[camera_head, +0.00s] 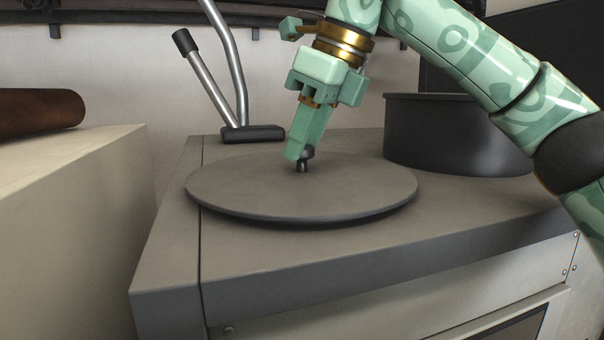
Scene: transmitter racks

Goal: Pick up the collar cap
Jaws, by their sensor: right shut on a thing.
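The collar cap (250,190) is a wide, flat, dark grey disc with a small dark knob at its middle. It lies level at the top of the grey cabinet (330,247), with a dark shadow under its front rim; I cannot tell whether it rests on the cabinet or hangs just above it. My right gripper (302,157) points down from above and is shut on the cap's knob. The fingers hide part of the knob. My left gripper is not in view.
A dark round collar (450,140) stands behind and right of the cap, partly behind my right arm. Two metal levers (215,85) rise from a black base at the back left. A pale block (75,220) with a brown roll (35,108) stands left.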

